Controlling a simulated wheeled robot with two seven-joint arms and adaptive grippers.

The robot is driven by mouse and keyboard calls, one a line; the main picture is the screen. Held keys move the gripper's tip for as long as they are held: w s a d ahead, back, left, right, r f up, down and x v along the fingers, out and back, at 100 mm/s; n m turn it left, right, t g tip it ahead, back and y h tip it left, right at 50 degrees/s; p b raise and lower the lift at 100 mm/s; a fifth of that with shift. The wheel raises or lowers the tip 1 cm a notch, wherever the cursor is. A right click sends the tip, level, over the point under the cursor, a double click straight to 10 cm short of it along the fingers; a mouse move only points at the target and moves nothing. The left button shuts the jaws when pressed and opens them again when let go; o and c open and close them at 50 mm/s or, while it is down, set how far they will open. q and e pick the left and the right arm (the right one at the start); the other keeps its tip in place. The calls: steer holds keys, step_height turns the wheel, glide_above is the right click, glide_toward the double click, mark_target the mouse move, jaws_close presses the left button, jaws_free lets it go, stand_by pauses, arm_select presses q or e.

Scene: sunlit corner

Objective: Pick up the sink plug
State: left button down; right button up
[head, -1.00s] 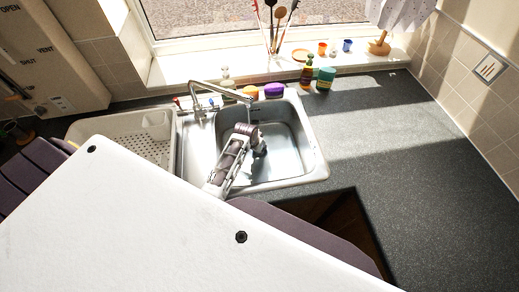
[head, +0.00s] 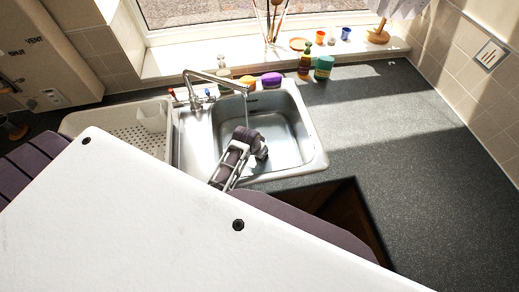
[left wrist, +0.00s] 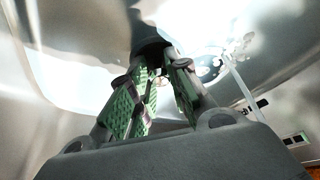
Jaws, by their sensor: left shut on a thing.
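My left gripper (head: 260,150) reaches into the steel sink (head: 285,115), in the front part of the basin. In the left wrist view its green-padded fingers (left wrist: 158,85) close in on a dark rounded thing (left wrist: 152,48) at their tips, which looks like the sink plug. In the head view the plug cannot be made out, as my wrist and fingers cover that spot. The drain (left wrist: 207,66) shows as a bright ring beyond the fingers, apart from the dark thing. My right gripper is in neither view.
The tap (head: 215,77) arches over the basin with a thin stream of water falling. A drainer (head: 120,130) with a white cup is at the left. The right worktop (head: 370,130) is clear.

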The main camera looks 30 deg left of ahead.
arm_select(q)
step_height(320, 180, up, 13)
steer(key=shift+f, duration=0.2)
steer(key=shift+w+r, duration=0.1)
steer(key=shift+r, duration=0.25)
stand_by(0.8)
steer(key=shift+r+p, duration=0.35)
steer(key=shift+p, duration=0.15)
steer(key=shift+r+p, duration=0.5)
steer(key=shift+p, duration=0.05)
steer(key=shift+r, duration=0.1)
steer(key=shift+r, duration=0.95)
